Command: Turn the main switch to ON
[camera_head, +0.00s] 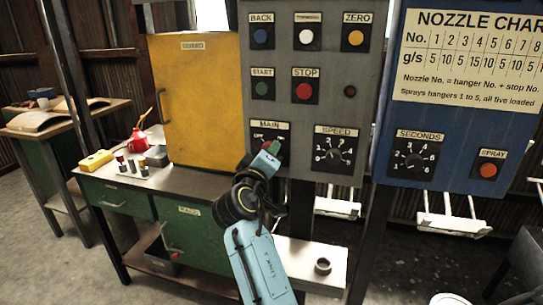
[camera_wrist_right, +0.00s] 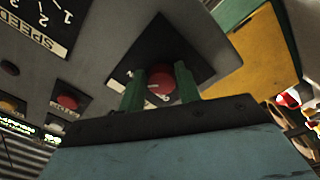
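The main switch (camera_head: 267,145) is a red knob on a dark plate under the MAIN label, on the grey control panel. In the right wrist view the red knob (camera_wrist_right: 160,81) shows a pale pointer mark. My right gripper (camera_head: 271,152) is at the switch and partly covers it in the head view. In the wrist view its two green fingers (camera_wrist_right: 160,88) stand apart, one on each side of the knob. I cannot tell whether they press on it. The switch's exact setting is not readable. My left gripper is not in view.
The speed dial (camera_head: 336,155) is right of the switch, and the red stop button (camera_head: 304,91) is above. A yellow guard door (camera_head: 200,100) is left of the panel. A bench (camera_head: 190,182) stands below it. A blue nozzle panel (camera_head: 450,120) is at the right.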

